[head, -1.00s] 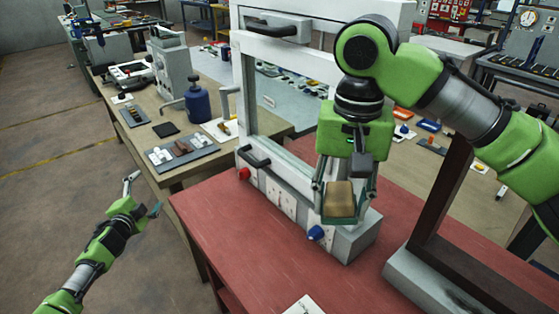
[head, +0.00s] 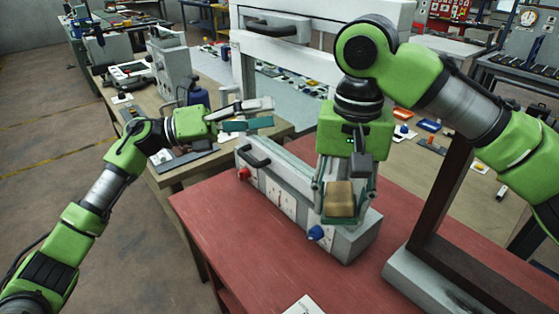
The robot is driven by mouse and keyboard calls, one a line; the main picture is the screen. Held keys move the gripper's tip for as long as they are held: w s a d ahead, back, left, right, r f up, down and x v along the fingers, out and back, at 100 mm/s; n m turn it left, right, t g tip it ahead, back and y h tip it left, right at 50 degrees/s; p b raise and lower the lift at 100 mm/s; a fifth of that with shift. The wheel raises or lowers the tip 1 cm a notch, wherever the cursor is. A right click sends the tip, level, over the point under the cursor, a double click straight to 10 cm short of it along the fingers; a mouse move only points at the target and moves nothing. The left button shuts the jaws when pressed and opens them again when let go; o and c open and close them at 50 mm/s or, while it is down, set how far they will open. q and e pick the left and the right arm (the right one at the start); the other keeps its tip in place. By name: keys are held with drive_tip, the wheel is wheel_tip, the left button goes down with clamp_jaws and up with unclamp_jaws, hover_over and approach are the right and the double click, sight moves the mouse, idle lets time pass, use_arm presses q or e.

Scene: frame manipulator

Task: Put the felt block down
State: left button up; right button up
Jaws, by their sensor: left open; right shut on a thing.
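The felt block (head: 340,199) is a small tan-brown block. My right gripper (head: 340,205) points down and is shut on it, holding it in front of the white frame machine, above or close to its base; the exact gap cannot be told. My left gripper (head: 262,114) is open and empty. It points right, in front of the frame's left post and opening, to the upper left of the block.
The white frame machine (head: 270,203) stands on the red table (head: 215,218), with a red knob (head: 243,174) and a blue knob (head: 317,233). A dark brown frame (head: 440,215) stands at right. The red table's front is mostly clear, with a paper (head: 303,305).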

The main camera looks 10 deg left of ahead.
use_arm(q)
drive_tip(key=s+d+m+g+y, duration=0.1)
drive_tip(key=s+d+m+g, duration=0.4)
drive_tip(key=s+m, duration=0.15)
drive_tip(key=m+g+y, duration=0.3)
drive_tip(key=m+y, duration=0.1)
approach(338, 193)
drive_tip(key=x, duration=1.1)
drive_tip(key=shift+w, duration=0.15)
drive_tip(key=shift+c, duration=0.4)
drive_tip(key=c, duration=1.1)
drive_tip(key=shift+c, duration=0.3)
use_arm(e)
drive_tip(key=o, duration=1.6)
drive_tip(key=shift+c, duration=0.2)
